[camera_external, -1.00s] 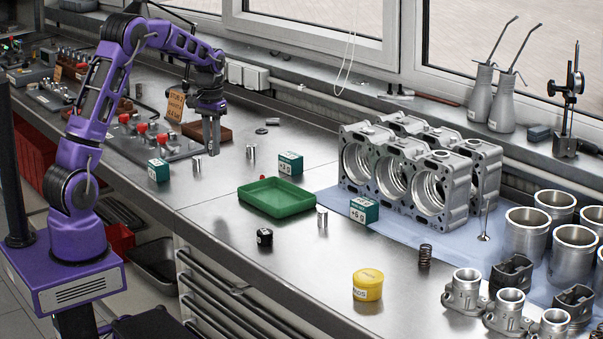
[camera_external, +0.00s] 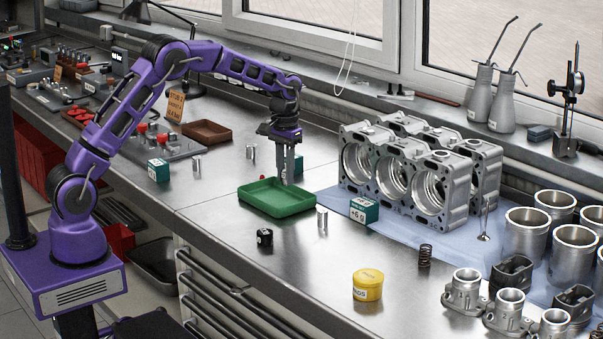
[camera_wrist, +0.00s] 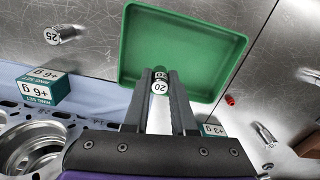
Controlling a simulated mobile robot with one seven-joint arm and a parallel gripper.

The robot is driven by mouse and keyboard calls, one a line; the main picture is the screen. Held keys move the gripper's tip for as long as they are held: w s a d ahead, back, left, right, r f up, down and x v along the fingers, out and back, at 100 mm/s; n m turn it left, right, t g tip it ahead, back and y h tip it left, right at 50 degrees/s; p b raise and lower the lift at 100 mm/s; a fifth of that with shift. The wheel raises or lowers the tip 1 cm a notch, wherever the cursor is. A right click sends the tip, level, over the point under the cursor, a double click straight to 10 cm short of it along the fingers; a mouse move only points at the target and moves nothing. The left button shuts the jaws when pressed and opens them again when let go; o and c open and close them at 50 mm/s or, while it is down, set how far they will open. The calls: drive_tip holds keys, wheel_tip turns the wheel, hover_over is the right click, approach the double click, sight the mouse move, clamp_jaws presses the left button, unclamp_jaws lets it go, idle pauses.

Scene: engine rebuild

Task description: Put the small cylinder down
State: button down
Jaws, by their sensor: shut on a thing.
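My gripper (camera_external: 287,182) is above the right part of the green tray (camera_external: 262,209), pointing down. In the wrist view my gripper (camera_wrist: 160,90) is shut on a small metal cylinder (camera_wrist: 160,87) whose end reads 20. The cylinder is seen against the near edge and floor of the green tray (camera_wrist: 150,35); I cannot tell its height above the tray. In the external view it is hard to make out between the fingers. The tray looks otherwise empty.
A loose cylinder (camera_external: 322,217) marked 25 and a +6 g box (camera_external: 364,210) stand right of the tray. Another green box (camera_external: 299,165) is partly hidden behind my gripper. A small red piece (camera_wrist: 231,100) lies beside the tray. The engine block (camera_external: 420,175) stands further right.

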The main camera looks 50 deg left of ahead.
sight(285, 185)
drive_tip(key=shift+f, duration=2.35)
drive_tip(key=shift+f, duration=0.1)
drive_tip(key=c, duration=0.7)
unclamp_jaws()
drive_tip(key=shift+c, duration=0.2)
wheel_tip(285, 185, up, 12)
drive_tip(key=shift+r+p, duration=0.15)
drive_tip(key=shift+p, duration=0.2)
